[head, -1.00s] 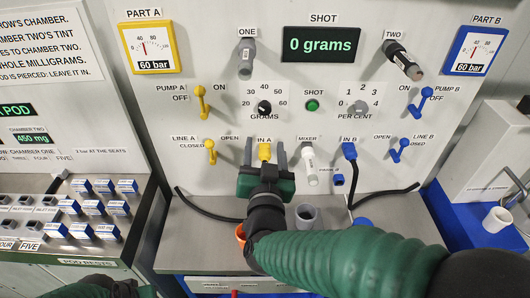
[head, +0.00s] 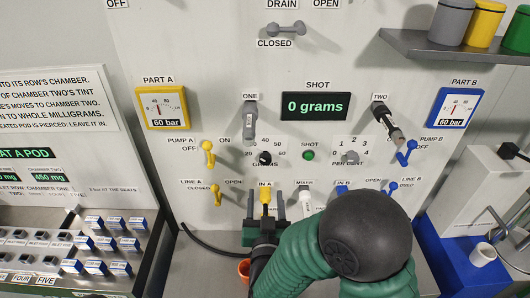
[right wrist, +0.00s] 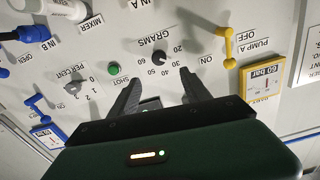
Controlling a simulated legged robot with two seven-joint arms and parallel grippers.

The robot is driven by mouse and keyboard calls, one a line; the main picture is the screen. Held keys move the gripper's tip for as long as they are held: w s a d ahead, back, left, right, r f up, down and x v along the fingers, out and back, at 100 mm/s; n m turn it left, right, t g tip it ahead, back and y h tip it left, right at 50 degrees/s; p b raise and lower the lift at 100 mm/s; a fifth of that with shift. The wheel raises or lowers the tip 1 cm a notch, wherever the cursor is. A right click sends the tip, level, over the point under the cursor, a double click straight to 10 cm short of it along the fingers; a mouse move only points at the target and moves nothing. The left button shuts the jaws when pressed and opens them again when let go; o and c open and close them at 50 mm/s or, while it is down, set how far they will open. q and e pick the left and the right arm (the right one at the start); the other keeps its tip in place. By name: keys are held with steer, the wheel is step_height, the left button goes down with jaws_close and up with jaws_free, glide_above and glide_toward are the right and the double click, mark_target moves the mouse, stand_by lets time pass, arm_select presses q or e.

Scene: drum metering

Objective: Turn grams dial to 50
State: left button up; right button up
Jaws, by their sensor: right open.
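The grams dial (head: 264,158) is a small black knob on the pale panel, with a scale from 20 to 60 around it. It also shows in the right wrist view (right wrist: 158,57), just beyond the fingertips. I cannot tell exactly where its pointer stands. The shot display (head: 315,106) reads 0 grams. My left gripper is not in view.
The green shot button (head: 308,155) and grey percent dial (head: 351,158) sit right of the grams dial. The yellow pump A lever (head: 208,152) is to the left. Grey handle ONE (head: 250,122) juts out above. An orange cup (head: 244,269) is below my right gripper.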

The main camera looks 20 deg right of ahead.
mark_target(265, 162)
steer(key=p+x, duration=0.4)
steer(key=x, duration=1)
steer(key=shift+d, duration=0.1)
steer(key=shift+w+d+f, duration=0.1)
steer(key=shift+w+d, duration=0.05)
steer(key=shift+w, duration=0.45)
steer(key=shift+c, duration=0.5)
jaws_close()
